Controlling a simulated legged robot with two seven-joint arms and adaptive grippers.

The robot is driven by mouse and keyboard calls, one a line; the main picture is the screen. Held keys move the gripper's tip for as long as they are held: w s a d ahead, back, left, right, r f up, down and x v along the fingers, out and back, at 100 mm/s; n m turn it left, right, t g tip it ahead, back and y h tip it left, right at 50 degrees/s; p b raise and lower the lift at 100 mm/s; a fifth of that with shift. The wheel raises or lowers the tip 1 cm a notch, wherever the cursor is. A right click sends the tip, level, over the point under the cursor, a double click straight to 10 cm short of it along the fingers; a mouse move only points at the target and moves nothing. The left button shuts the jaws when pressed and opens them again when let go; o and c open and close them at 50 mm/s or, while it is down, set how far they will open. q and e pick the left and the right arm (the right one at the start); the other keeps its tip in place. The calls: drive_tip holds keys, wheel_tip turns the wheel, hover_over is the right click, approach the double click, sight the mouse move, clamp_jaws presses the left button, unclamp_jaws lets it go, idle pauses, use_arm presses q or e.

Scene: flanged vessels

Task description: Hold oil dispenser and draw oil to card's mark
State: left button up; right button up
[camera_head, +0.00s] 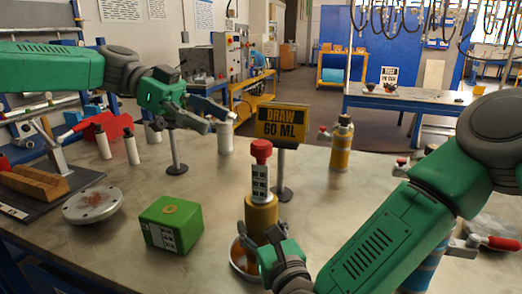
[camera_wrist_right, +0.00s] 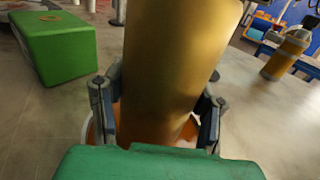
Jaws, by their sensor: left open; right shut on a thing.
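The oil dispenser (camera_head: 262,215) stands upright, with a gold body, a white label strip and a red top (camera_head: 261,150). My right gripper (camera_head: 262,246) is shut on its lower body; the wrist view shows the gold cylinder (camera_wrist_right: 170,70) between both fingers (camera_wrist_right: 160,110). A black card (camera_head: 281,123) reading "DRAW 60 ML" in yellow stands on a post just behind the dispenser. My left gripper (camera_head: 218,121) is open and empty, left of the card and above the table. The oil inside the dispenser is not visible.
An orange-lined dish (camera_head: 243,262) sits by the dispenser's base. A green box (camera_head: 170,224) and a round flange (camera_head: 93,205) stand to the left. A white bottle (camera_head: 226,140) is under my left gripper. Another gold bottle (camera_head: 341,145) stands behind right.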

use_arm(q)
drive_tip(key=v, duration=0.7)
drive_tip(key=shift+w+a, duration=0.15)
drive_tip(key=shift+a, duration=0.2)
drive_tip(key=shift+r, duration=0.1)
use_arm(e)
drive_tip(key=o, duration=1.6)
